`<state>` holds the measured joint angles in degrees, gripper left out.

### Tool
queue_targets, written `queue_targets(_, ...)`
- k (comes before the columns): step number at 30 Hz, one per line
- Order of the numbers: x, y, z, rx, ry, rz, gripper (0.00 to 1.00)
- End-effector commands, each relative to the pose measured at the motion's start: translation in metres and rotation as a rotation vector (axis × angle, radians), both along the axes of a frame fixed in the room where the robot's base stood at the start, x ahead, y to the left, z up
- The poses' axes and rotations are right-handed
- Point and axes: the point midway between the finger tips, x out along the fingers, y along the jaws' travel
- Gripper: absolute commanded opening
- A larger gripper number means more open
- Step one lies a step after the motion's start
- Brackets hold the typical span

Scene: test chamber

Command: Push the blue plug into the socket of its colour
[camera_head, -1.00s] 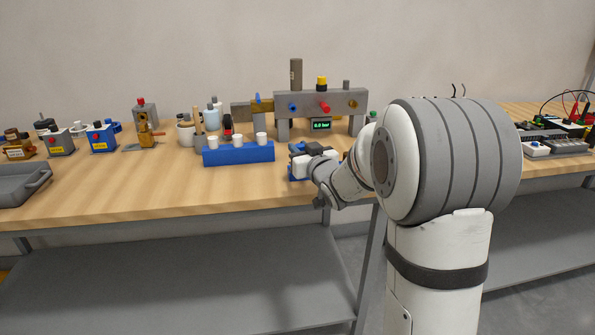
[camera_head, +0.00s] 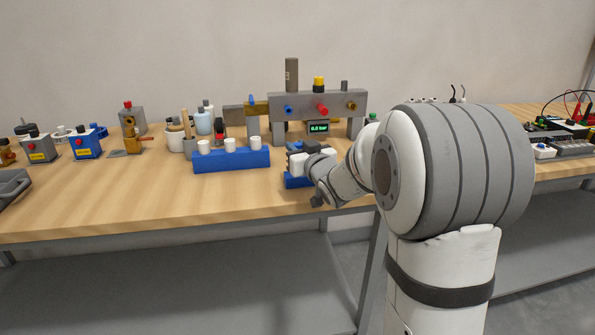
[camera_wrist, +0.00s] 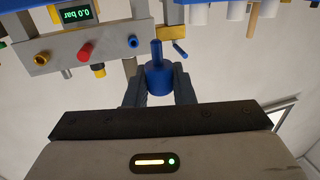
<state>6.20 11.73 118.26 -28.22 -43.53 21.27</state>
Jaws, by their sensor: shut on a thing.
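The blue plug (camera_wrist: 158,78) is between the fingers of my gripper (camera_wrist: 159,88) in the wrist view, its thin pin pointing away from my wrist. My gripper is shut on it. A grey panel (camera_head: 300,98) on legs stands at the back of the table and carries a blue socket (camera_head: 288,109), a red one (camera_head: 322,109) and a yellow one (camera_head: 351,106). In the wrist view the blue socket (camera_wrist: 133,41) is left of the pin, apart from it.
A blue rack (camera_head: 232,160) with white pegs stands left of my gripper. A blue block (camera_head: 297,182) shows beside my gripper. A small display (camera_head: 318,128) sits under the panel. Several small devices stand farther left. The table front left of my gripper is clear.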

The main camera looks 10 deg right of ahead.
Motion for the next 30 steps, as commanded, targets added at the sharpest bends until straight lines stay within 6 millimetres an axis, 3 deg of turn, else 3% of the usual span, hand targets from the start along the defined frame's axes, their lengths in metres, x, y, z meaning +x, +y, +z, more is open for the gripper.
queue_targets(12,0.0,0.001,-0.056,-0.001,-0.001,0.001,0.01)
queue_targets(25,0.0,0.001,-0.06,-0.001,-0.002,0.001,0.01)
queue_targets(26,0.0,0.001,-0.059,-0.001,-0.002,0.001,0.24)
queue_targets(30,0.0,0.001,-0.059,-0.001,-0.001,0.001,0.35)
